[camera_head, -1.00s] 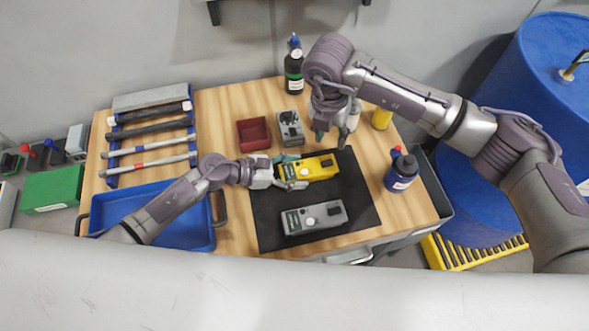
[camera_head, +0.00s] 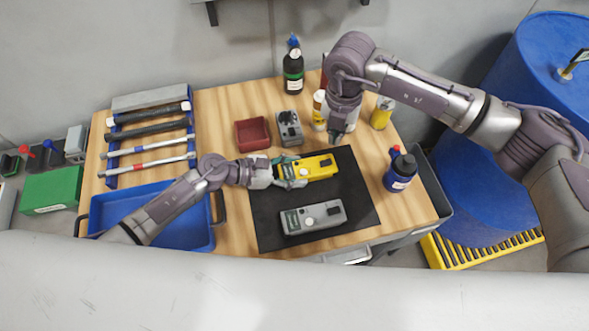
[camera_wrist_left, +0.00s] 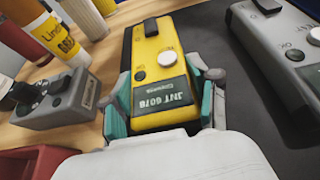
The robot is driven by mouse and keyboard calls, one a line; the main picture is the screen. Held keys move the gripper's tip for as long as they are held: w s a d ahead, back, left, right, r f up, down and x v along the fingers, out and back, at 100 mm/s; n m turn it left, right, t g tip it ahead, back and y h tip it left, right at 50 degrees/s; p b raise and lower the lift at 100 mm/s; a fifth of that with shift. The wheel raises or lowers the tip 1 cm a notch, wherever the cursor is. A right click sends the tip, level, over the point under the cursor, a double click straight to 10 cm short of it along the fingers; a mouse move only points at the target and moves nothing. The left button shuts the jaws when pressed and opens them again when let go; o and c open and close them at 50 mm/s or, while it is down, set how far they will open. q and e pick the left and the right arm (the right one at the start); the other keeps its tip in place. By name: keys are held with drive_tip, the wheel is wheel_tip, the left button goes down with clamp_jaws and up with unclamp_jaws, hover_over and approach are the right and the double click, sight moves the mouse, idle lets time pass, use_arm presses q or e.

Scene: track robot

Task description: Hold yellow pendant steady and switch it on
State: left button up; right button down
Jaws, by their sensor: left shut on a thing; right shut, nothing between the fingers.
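The yellow pendant (camera_head: 312,170) lies on the black mat (camera_head: 360,205). In the left wrist view the yellow pendant (camera_wrist_left: 155,65) shows a dark screen, a white round knob, a small dark button and a black part at its far end. My left gripper (camera_head: 292,172) is shut on its screen end, with a teal-padded finger on each side. It also shows in the left wrist view (camera_wrist_left: 165,100). My right gripper (camera_head: 337,134) is shut and empty, pointing down above the table behind the pendant's right end, apart from it.
A grey pendant (camera_head: 313,217) lies on the mat in front of the yellow one. Another grey device (camera_head: 290,128) and a red bin (camera_head: 253,135) stand behind. Bottles and cans, including a yellow can (camera_head: 381,113) and a blue bottle (camera_head: 400,173), stand around my right gripper.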

sight(330, 161)
drive_tip(key=shift+f, duration=3.25)
drive_tip(key=shift+f, duration=0.1)
drive_tip(key=shift+f, duration=1.05)
drive_tip(key=shift+r, duration=3)
use_arm(q)
drive_tip(key=o, duration=1.6)
